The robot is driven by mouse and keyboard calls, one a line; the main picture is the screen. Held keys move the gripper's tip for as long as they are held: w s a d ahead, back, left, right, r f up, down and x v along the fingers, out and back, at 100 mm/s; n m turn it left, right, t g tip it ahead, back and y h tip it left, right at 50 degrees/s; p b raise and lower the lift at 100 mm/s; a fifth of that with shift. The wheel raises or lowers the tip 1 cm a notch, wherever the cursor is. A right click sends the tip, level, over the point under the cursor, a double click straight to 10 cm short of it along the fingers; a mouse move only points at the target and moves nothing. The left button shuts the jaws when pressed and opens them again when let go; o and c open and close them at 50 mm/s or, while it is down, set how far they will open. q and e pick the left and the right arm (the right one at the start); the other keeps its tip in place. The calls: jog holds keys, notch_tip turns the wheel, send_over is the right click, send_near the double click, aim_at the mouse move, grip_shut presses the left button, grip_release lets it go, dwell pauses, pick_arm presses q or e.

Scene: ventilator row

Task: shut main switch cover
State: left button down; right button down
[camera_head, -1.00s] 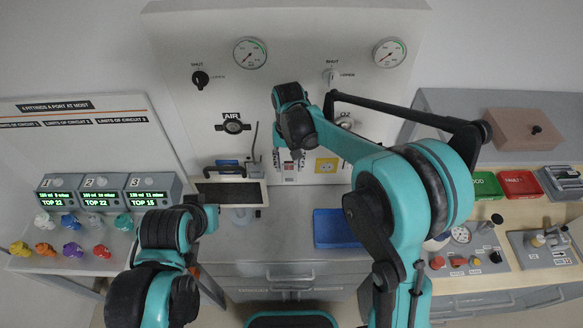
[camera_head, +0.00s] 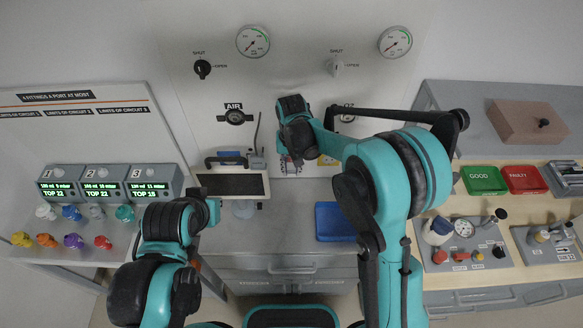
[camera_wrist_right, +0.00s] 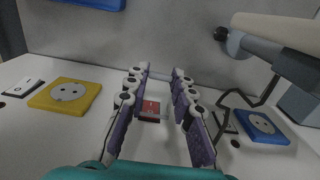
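The main switch shows as a red rocker (camera_wrist_right: 151,107) on the white wall panel in the right wrist view. My right gripper (camera_wrist_right: 162,78) is open, its purple-sided fingers on either side of the switch in that picture. A pale bar lies across between the fingertips; I cannot tell if it is part of the cover. In the head view my right gripper (camera_head: 291,162) is at the lower middle of the panel and largely hides the switch. My left wrist (camera_head: 198,212) is by the tablet; its fingers cannot be made out.
A tablet (camera_head: 232,186) stands on the counter, left of a blue tray (camera_head: 334,222). Monitors (camera_head: 103,182) are at left; green and red bins (camera_head: 485,180) at right.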

jog(key=shift+f, duration=0.1)
jog(key=shift+s+f+t+b, duration=0.2)
jog(key=shift+f+t+b, duration=0.45)
jog(key=shift+t+b, duration=0.5)
jog(key=shift+w+f+t+b, duration=0.45)
jog(key=shift+f+t+b, duration=0.4)
jog(key=shift+t+b, duration=1.5)
jog(key=shift+w+f+t+b, duration=0.4)
jog(key=shift+f+t+b, duration=0.8)
jog(key=shift+b, duration=2.05)
jog(key=shift+w+f+t+b, duration=0.5)
jog(key=shift+t+b, duration=1.7)
jog(key=shift+b, duration=0.6)
jog(key=c, duration=1.3)
grip_release()
